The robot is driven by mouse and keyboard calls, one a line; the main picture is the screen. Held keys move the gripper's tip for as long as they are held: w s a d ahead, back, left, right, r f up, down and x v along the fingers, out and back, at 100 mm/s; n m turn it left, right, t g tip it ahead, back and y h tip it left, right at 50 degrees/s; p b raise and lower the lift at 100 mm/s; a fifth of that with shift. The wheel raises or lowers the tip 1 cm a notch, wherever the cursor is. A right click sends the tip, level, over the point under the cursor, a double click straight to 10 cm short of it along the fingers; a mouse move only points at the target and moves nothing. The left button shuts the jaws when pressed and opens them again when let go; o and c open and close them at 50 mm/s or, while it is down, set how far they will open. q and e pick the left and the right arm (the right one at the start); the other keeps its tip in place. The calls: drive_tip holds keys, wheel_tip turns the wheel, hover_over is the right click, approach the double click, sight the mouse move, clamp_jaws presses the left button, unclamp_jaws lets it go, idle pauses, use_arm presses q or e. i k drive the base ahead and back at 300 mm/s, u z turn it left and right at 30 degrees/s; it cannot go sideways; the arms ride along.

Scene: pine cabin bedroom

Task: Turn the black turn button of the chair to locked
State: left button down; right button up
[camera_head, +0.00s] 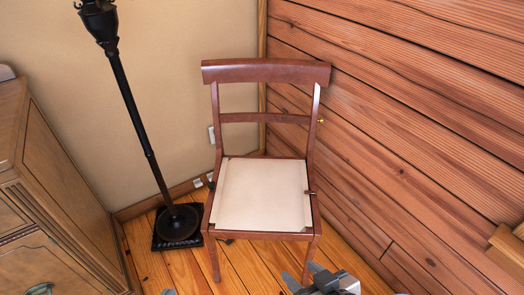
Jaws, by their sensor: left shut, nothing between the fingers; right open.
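The brown wooden chair (266,72) stands in the corner, with a cream seat panel (262,194) in its frame. A small black piece (211,184), which looks like the black turn button, sits at the left edge of the seat. Its exact angle is too small to tell. Another small dark brown piece (310,192) sits at the right edge of the seat. My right gripper (301,274) is open and empty, in front of the chair's front right leg. Only a grey tip of my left gripper (168,292) shows at the bottom edge, shut and empty.
A black floor lamp (128,105) stands left of the chair on a square base. A wooden dresser (72,175) is at the left. A plank wall (420,130) runs close along the chair's right side. Some wooden floor is clear in front.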

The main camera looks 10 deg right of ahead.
sight(211, 186)
drive_tip(key=z, duration=0.3)
drive_tip(key=i, duration=0.95)
drive_tip(key=u, duration=1.55)
